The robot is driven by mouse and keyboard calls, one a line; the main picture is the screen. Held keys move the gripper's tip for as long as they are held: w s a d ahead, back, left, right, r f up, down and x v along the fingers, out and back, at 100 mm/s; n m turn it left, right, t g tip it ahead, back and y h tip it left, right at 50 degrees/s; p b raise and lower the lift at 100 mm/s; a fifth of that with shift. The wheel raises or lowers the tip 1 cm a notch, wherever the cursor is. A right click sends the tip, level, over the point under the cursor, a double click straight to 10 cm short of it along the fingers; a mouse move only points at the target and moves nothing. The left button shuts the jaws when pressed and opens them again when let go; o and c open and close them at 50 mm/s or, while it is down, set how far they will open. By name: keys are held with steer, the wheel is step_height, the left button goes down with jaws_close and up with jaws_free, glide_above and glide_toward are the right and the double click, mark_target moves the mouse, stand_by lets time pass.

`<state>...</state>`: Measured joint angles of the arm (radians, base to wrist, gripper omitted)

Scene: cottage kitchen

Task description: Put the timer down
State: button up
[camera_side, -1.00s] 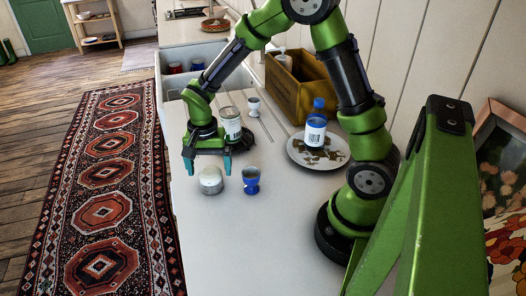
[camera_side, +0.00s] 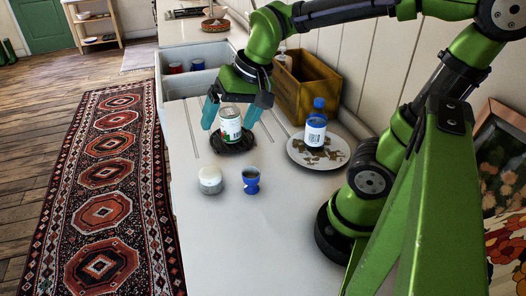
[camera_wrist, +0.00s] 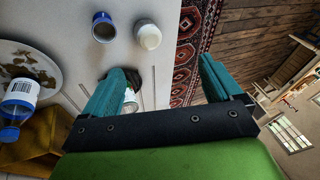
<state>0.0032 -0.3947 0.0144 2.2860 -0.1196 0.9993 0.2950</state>
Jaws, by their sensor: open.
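The timer appears to be the small round grey-white piece with a domed white top (camera_side: 210,180). It stands upright on the white counter (camera_side: 215,235), left of a blue egg cup (camera_side: 251,181). The timer also shows in the wrist view (camera_wrist: 148,35). My gripper (camera_side: 229,127) is open with its teal fingers spread, behind and apart from the timer. A jar with a green and white label (camera_side: 231,124) shows between the fingers in the side view. In the wrist view it shows beside the left finger; I cannot tell whether they touch.
The jar stands on a dark round base (camera_side: 234,145). The front counter is clear.

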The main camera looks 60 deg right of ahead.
steer(key=s+n+t, duration=0.1)
steer(key=s+r+n, duration=0.1)
steer(key=s, duration=0.1)
steer(key=s+n+t, duration=0.1)
steer(key=s, duration=0.1)
steer(key=shift+s+a+r+t+y, duration=0.1)
steer(key=shift+a+r+t+y, duration=0.2)
steer(key=shift+a, duration=0.1)
